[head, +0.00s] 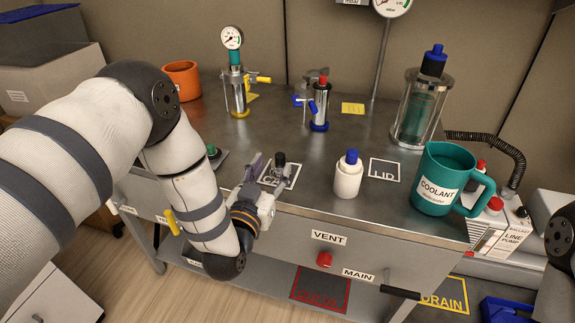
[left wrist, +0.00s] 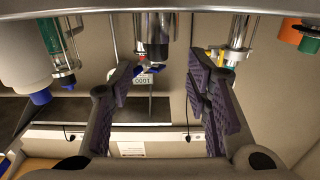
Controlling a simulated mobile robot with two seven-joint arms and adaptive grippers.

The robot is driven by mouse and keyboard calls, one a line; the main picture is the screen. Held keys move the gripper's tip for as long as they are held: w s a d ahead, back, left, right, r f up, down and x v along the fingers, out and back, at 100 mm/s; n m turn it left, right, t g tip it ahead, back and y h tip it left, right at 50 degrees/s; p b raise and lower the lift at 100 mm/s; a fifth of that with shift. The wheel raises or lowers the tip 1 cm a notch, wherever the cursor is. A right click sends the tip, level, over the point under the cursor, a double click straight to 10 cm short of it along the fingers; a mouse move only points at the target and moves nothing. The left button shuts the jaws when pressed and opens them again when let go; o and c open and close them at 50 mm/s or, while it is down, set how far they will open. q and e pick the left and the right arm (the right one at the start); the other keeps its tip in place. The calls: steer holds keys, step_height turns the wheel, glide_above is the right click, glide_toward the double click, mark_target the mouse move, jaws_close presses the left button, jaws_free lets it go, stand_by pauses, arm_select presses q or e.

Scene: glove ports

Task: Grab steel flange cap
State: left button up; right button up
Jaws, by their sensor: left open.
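The steel flange cap (head: 280,159) appears to be the small steel piece with a black knob standing on the label marked CAP. Its lower part is partly hidden by my left gripper (head: 268,174). That gripper is open and empty, low over the front of the bench, just short of the piece. In the left wrist view, which looks upside down, a steel cylinder with a dark end (left wrist: 155,35) shows beyond the spread purple fingers (left wrist: 160,85), apart from them. My right gripper is not in view.
A white bottle with a blue cap (head: 348,176) stands right of the gripper, beside the LID label (head: 385,170). A teal COOLANT mug (head: 436,178) is at the right. Glass cylinders, a gauge (head: 232,38) and an orange mug (head: 183,80) stand farther back. The bench middle is mostly clear.

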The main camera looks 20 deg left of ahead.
mark_target(278, 159)
arm_select(q)
steer(key=w, duration=0.5)
steer(key=shift+w+d+f+b, duration=0.15)
steer(key=shift+w+d+b, duration=0.15)
steer(key=shift+w, duration=0.1)
jaws_close()
